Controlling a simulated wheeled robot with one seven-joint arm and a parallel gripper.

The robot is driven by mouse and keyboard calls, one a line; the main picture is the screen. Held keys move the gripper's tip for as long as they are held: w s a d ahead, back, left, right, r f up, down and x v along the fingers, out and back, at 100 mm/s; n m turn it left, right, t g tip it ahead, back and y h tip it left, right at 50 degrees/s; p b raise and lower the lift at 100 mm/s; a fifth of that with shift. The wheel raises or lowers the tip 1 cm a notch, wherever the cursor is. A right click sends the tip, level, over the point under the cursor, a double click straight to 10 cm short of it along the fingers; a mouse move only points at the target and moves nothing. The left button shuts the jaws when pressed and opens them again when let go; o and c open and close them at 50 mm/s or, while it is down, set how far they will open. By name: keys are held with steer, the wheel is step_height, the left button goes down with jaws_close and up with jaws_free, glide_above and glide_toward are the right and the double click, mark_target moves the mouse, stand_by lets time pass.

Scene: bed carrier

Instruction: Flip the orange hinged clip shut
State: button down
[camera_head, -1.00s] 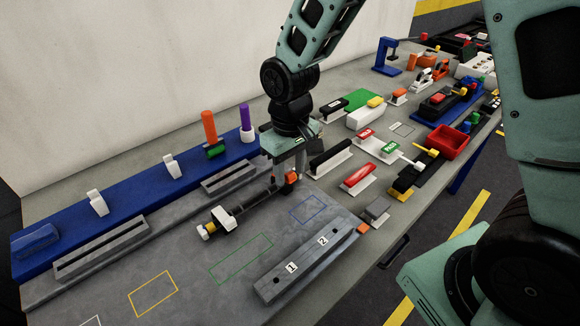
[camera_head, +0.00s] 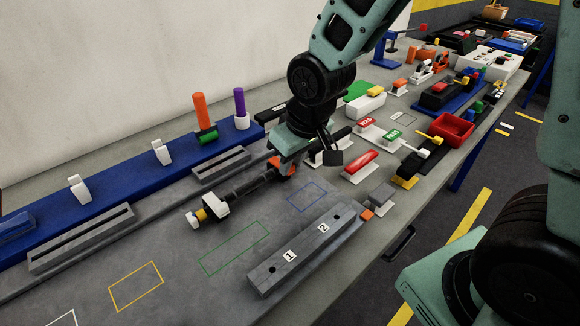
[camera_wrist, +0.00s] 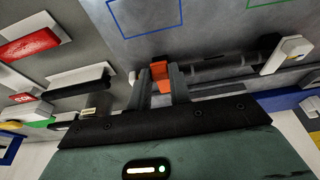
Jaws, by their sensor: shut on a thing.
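The orange hinged clip (camera_head: 281,166) sits at the right end of a dark rod assembly on the grey board, partly hidden under my gripper in the head view. In the wrist view the orange clip (camera_wrist: 160,71) shows between my two fingers. My gripper (camera_wrist: 162,84) is shut on it. In the head view my gripper (camera_head: 284,168) is tilted, and its fingertips are mostly hidden. The dark rod (camera_head: 250,187) runs left to a white block and a yellow-and-white end (camera_head: 199,216). Whether the clip is closed cannot be told.
A grey block numbered 1 and 2 (camera_head: 306,252) lies in front. A blue rail (camera_head: 115,190) with white holders and orange and purple handles stands behind. A red label block (camera_head: 361,162) and other parts lie right of my gripper. The outlined board areas in front are clear.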

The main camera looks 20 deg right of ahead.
stand_by(0.3)
steer(key=c, duration=1.3)
jaws_free()
steer(key=p+v, duration=0.2)
steer(key=v, duration=1.5)
steer(key=shift+s+d+r, duration=0.1)
steer(key=shift+s+r, duration=0.05)
steer(key=s+a+f+n+g, duration=0.1)
steer(key=s+a+f, duration=0.1)
steer(key=s+f, duration=0.1)
steer(key=s+a+f+n+g, duration=0.1)
steer(key=s+a+f, duration=0.2)
steer(key=s, duration=0.3)
steer(key=s+a+f+n+g, duration=0.1)
steer(key=s+a+f+n, duration=0.1)
steer(key=s+f, duration=0.2)
steer(key=shift+s+a, duration=0.35)
steer(key=shift+s, duration=0.2)
